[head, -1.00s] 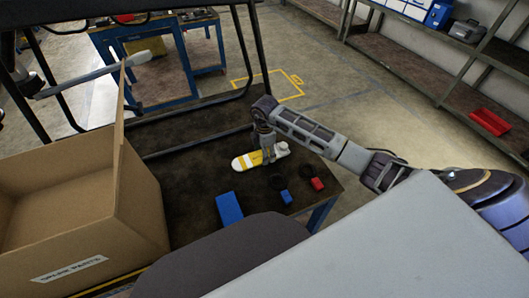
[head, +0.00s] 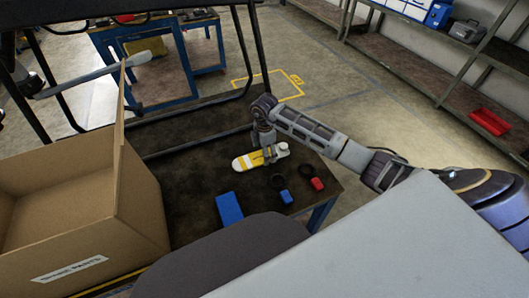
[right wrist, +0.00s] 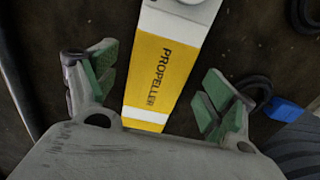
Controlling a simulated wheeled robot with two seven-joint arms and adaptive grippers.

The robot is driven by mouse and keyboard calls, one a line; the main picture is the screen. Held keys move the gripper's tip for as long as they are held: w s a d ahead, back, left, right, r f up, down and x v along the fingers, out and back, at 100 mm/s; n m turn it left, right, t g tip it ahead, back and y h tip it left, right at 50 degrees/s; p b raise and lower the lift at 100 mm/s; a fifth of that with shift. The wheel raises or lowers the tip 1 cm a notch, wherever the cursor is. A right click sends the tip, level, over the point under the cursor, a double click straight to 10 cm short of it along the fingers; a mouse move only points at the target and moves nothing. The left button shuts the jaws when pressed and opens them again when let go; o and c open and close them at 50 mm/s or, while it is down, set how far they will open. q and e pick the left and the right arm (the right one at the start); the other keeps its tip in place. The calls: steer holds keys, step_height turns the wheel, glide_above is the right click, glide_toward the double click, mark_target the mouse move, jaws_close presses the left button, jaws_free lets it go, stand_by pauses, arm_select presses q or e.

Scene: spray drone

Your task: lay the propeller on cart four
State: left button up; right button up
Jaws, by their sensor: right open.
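The propeller (head: 246,163) is a flat yellow and white piece lying on the dark table, with a rounded left end in the head view. In the right wrist view the propeller (right wrist: 160,65) shows its printed name and a round white hub at the top. My right gripper (head: 268,157) is over its right part. In the right wrist view my right gripper (right wrist: 160,85) is open, with one green-padded finger on each side of the propeller and gaps between. I cannot read a label marking cart four.
A cardboard box (head: 140,205) stands on the left. A blue block (head: 229,208), a small blue piece (head: 286,197) and a small red piece (head: 317,184) lie in front of the propeller. Blue-framed carts (head: 155,72) stand behind. Shelves (head: 425,75) line the right.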

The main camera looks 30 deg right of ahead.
arm_select(q)
steer(key=s+a+f, duration=0.1)
steer(key=s+a+f+p, duration=0.1)
steer(key=s+f, duration=0.1)
steer(key=shift+a+f, duration=0.1)
steer(key=shift+a, duration=0.15)
arm_select(e)
step_height(320, 180, up, 11)
arm_select(q)
steer(key=shift+s+d, duration=0.1)
arm_select(e)
steer(key=shift+r, duration=0.1)
arm_select(q)
steer(key=s+r+g+p, duration=0.1)
steer(key=s+r+p, duration=1.1)
steer(key=p, duration=0.9)
steer(key=shift+s+a+r, duration=0.25)
steer(key=shift+s+a, duration=0.1)
steer(key=shift+s, duration=1.55)
arm_select(e)
step_height(320, 180, up, 21)
arm_select(q)
steer(key=shift+s+r+g+p, duration=0.3)
steer(key=shift+s+r+p, duration=0.15)
steer(key=shift+p, duration=0.25)
arm_select(e)
steer(key=shift+r, duration=0.55)
